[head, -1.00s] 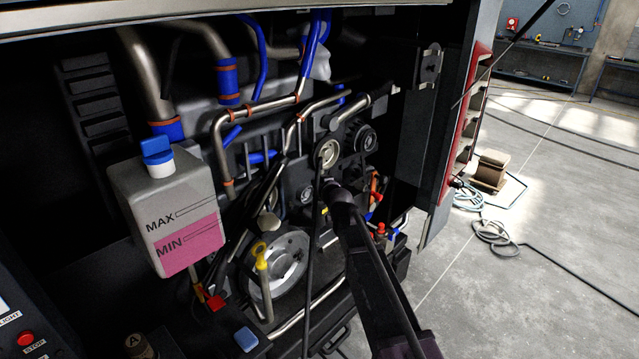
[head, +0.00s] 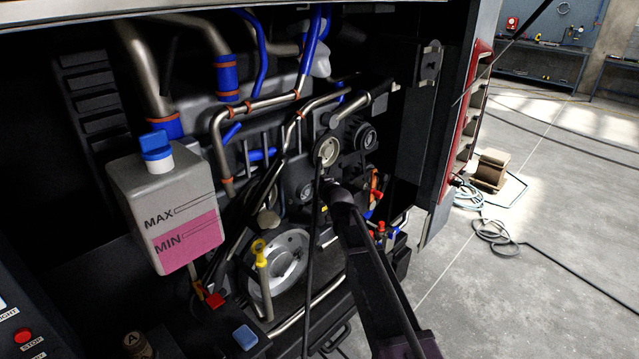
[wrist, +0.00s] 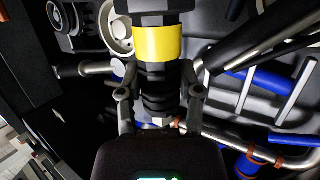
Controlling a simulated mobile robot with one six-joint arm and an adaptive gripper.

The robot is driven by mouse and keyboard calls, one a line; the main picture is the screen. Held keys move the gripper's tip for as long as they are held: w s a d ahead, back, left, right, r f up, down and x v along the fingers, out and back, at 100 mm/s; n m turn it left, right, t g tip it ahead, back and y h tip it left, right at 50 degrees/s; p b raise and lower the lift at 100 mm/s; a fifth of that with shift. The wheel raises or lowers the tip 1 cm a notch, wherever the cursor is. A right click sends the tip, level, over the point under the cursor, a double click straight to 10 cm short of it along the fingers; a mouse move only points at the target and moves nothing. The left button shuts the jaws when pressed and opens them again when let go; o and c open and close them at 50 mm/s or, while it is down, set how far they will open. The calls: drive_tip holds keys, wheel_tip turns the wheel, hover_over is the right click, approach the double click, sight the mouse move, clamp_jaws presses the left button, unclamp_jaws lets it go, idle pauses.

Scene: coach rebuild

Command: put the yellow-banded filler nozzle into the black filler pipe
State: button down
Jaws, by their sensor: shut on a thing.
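My gripper (wrist: 160,98) is shut on the filler nozzle, with one finger on each side of its dark ribbed body. The nozzle's wide yellow band (wrist: 158,43) shows just beyond the fingertips in the wrist view, with black parts above and below it. The nozzle's far end runs out of the top of that view. In the head view my dark arm reaches up into the engine bay, and its end hides most of the nozzle; a small yellow patch (head: 324,209) shows beside it. I cannot pick out the black filler pipe with certainty.
A grey tank (head: 165,205) with a blue cap stands at the left. A yellow-topped dipstick (head: 260,252) stands before a round metal wheel (head: 290,262). Pulleys (head: 327,151), metal pipes and blue hoses (head: 228,78) crowd the bay around my arm. Open floor lies right.

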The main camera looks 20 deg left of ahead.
drive_tip(key=shift+f+b, duration=0.5)
drive_tip(key=shift+c, duration=1)
unclamp_jaws()
drive_tip(key=shift+o, duration=1)
drive_tip(key=shift+s, duration=0.15)
drive_tip(key=p+v, duration=0.2)
drive_tip(key=v, duration=0.6)
